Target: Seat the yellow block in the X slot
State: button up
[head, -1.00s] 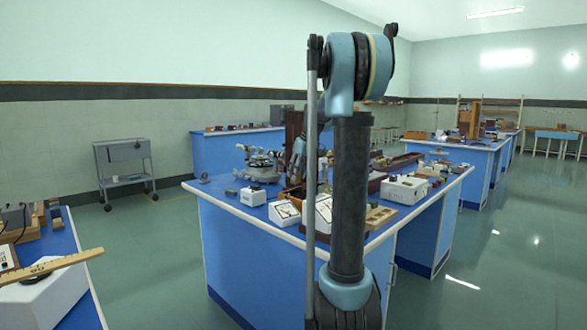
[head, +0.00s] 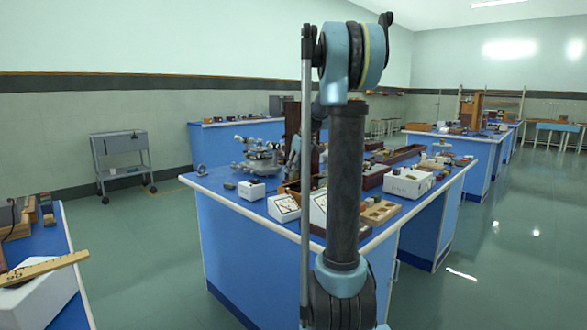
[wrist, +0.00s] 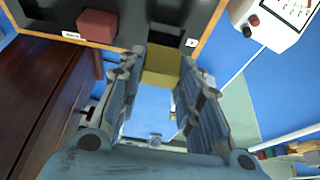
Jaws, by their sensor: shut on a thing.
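In the wrist view my gripper (wrist: 161,72) is shut on the yellow block (wrist: 162,62), which sits between the fingertips. The block is in front of the near edge of a black tray (wrist: 150,12) with a wooden rim. A dark red block (wrist: 97,25) stands on the tray at left. Small white labels lie on the tray, one at left (wrist: 72,35) and one at right (wrist: 191,43); I cannot read them. I cannot make out the X slot. In the head view my arm hides most of the gripper area.
A white meter box (wrist: 272,18) stands right of the tray. A dark wooden box (wrist: 45,90) is close on the left. In the head view the blue bench (head: 245,245) holds a spectrometer (head: 258,158), meters and a wooden holed block (head: 380,211).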

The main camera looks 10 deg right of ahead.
aim_at(296, 176)
jog(key=shift+s+f, duration=0.1)
jog(key=shift+f, duration=2.05)
jog(key=o, duration=1.1)
jog(key=v, duration=1.1)
jog(key=shift+s+d+r, duration=0.15)
jog(key=shift+r, duration=0.2)
jog(key=shift+s, duration=0.1)
